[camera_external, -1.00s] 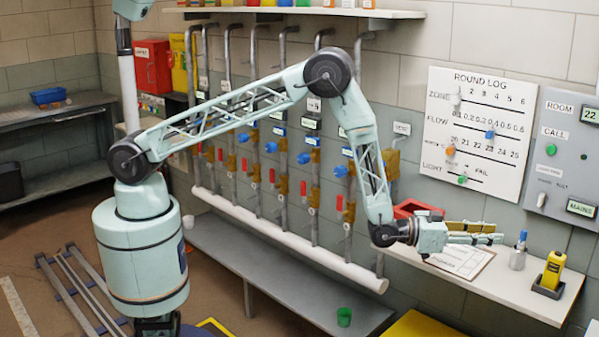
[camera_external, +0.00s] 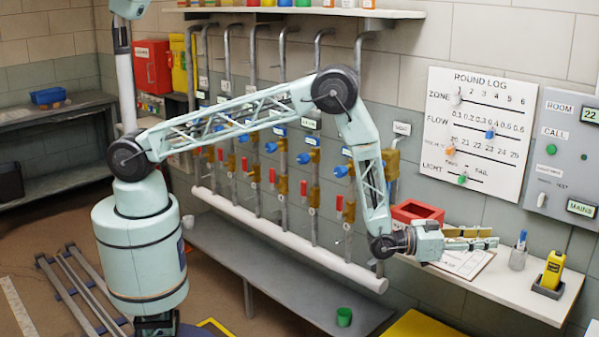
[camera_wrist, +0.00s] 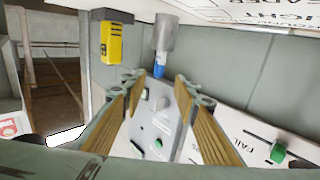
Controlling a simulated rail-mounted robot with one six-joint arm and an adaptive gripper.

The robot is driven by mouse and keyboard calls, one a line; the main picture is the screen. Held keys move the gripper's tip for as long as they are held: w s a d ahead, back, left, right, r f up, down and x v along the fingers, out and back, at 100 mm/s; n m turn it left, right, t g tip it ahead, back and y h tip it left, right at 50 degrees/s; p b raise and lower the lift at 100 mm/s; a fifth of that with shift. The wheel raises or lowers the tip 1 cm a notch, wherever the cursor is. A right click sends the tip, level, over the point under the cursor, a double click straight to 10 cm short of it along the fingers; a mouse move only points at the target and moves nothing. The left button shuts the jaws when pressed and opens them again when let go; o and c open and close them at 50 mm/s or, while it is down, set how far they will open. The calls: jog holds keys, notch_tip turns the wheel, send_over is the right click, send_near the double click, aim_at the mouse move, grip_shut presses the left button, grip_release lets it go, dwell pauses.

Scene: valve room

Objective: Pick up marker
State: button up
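The marker (camera_external: 522,236) stands in a small grey cup (camera_external: 517,260) on the white wall shelf, its blue end sticking out above the rim. In the wrist view the cup (camera_wrist: 166,32) and the marker's blue end (camera_wrist: 159,70) show at the top centre, pointing down the picture. My gripper (camera_external: 495,238) is level with the marker's upper part and just left of it, apart from it. In the wrist view my gripper (camera_wrist: 156,80) is open, with the marker's blue end seen between its fingers and nothing held.
A yellow device (camera_external: 553,270) in a dark holder stands right of the cup. A clipboard (camera_external: 467,262) lies under my gripper, and a red bin (camera_external: 417,211) is behind my wrist. The Round Log board (camera_external: 475,135) and a grey panel (camera_external: 565,150) are on the wall behind.

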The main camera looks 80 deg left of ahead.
aim_at(522, 239)
jog(key=w+d, duration=0.1)
jog(key=w, duration=0.6)
jog(key=shift+w+d, duration=0.2)
jog(key=shift+w, duration=0.2)
jog(key=shift+w, duration=0.1)
jog(key=shift+w+d+r+b, duration=0.1)
jog(key=shift+w+d+b, duration=0.1)
jog(key=shift+w, duration=0.6)
jog(key=shift+w+d+r+b, duration=0.1)
jog(key=shift+w+d+b, duration=0.05)
jog(key=shift+w, duration=0.7)
jog(key=shift+w+d+b, duration=0.15)
jog(key=shift+w+b, duration=0.05)
jog(key=shift+w, duration=0.6)
jog(key=shift+c, duration=0.7)
jog(key=c, duration=0.6)
